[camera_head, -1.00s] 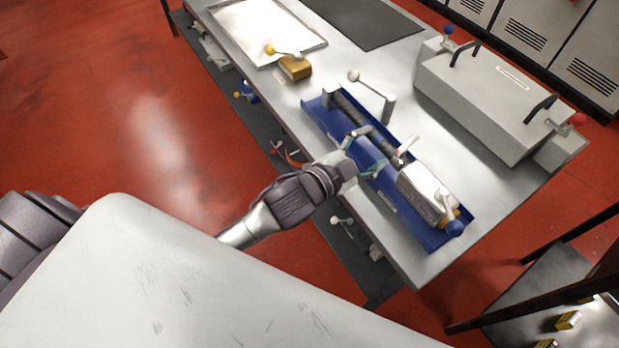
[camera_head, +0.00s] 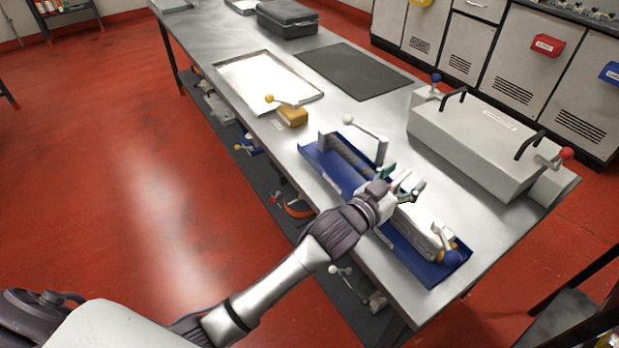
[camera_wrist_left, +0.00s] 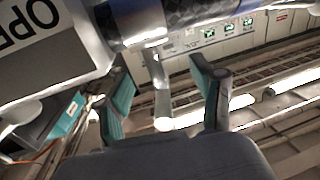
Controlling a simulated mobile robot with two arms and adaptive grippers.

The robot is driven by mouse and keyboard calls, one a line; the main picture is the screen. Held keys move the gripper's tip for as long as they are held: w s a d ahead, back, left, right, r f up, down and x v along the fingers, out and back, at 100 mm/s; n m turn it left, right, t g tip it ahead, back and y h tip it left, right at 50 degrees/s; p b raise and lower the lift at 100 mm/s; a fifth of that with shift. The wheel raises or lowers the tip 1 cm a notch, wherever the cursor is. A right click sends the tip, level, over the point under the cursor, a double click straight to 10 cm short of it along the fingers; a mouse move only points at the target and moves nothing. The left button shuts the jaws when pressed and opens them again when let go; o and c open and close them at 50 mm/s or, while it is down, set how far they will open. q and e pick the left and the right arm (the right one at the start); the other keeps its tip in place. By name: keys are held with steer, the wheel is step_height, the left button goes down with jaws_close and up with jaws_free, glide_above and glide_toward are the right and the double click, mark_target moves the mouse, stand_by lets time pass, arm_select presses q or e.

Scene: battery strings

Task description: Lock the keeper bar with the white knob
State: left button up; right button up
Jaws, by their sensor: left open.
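The white knob (camera_head: 347,119) sits on the end of a pale bar (camera_head: 367,133), which slants to an upright post beside the far half of the blue tray (camera_head: 320,160). My left gripper (camera_head: 408,183) is over the middle of the tray, to the right of and nearer than the knob, apart from it. In the left wrist view my gripper (camera_wrist_left: 165,100) is open, its teal-lined fingers spread. A pale upright piece (camera_wrist_left: 160,70) appears between them; I cannot tell which part it is or whether it is within reach. My forearm and hand hide part of the tray.
A yellow block (camera_head: 292,116) with a yellow knob stands farther left. A large grey box (camera_head: 475,145) with handles stands to the right. A dark mat (camera_head: 352,70) lies clear behind.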

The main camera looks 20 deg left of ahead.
arm_select(q)
steer(key=shift+x, duration=1)
step_height(320, 180, up, 4)
steer(key=shift+a+f, duration=0.15)
steer(key=shift+f, duration=0.1)
steer(key=s+a+r, duration=0.7)
steer(key=s, duration=0.2)
steer(key=s+a+f+n+t+y+p, duration=0.1)
steer(key=s+a+f+n+y, duration=0.1)
steer(key=a+y, duration=0.1)
steer(key=s+a+f+n+y, duration=0.2)
steer(key=s+a+y, duration=0.1)
steer(key=a, duration=0.3)
steer(key=shift+s+a+f+t+y+p, duration=0.25)
steer(key=shift+a+f+t+y+p, duration=0.05)
steer(key=shift+a+t+p, duration=0.1)
